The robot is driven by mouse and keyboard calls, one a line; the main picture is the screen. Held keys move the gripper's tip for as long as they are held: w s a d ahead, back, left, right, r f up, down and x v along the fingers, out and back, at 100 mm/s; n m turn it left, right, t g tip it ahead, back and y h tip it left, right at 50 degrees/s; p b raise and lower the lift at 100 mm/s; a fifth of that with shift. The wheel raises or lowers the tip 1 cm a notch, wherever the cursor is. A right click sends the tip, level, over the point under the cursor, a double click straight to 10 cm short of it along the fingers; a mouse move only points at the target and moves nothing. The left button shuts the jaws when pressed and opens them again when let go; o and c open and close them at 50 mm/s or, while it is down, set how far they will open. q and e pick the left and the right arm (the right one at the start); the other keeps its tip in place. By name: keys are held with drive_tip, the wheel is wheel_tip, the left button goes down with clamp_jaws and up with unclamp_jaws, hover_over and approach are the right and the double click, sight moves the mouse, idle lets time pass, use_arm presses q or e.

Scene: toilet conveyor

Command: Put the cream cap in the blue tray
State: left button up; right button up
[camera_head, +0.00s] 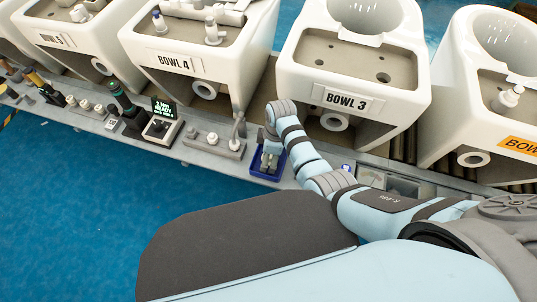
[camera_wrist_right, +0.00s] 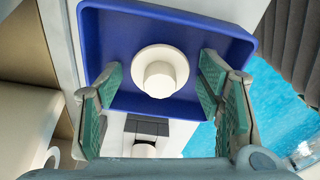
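The blue tray (camera_head: 264,176) sits on the grey ledge in front of Bowl 3. In the right wrist view the blue tray (camera_wrist_right: 215,32) fills the upper middle. The cream cap (camera_wrist_right: 160,72), a round flange with a raised centre, appears inside the tray on its floor. My right gripper (camera_head: 270,160) points down over the tray. In the wrist view my right gripper (camera_wrist_right: 155,98) has its green-padded fingers spread wide, with visible gaps between them and the cap. The cap cannot be made out in the head view. My left gripper is not in view.
Bowl 3 (camera_head: 385,75) and Bowl 4 (camera_head: 195,55) stand behind the ledge. A grey fixture with pegs (camera_head: 212,142) and a small green-lit display (camera_head: 164,108) stand left of the tray. Open blue floor (camera_head: 90,200) lies in front of the ledge.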

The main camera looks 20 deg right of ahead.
wheel_tip(320, 180, up, 12)
drive_tip(key=d+p, duration=0.1)
drive_tip(key=p, duration=0.4)
drive_tip(key=shift+s+d+r+p, duration=0.15)
drive_tip(key=shift+s+d+p, duration=0.05)
drive_tip(key=shift+s+p, duration=0.1)
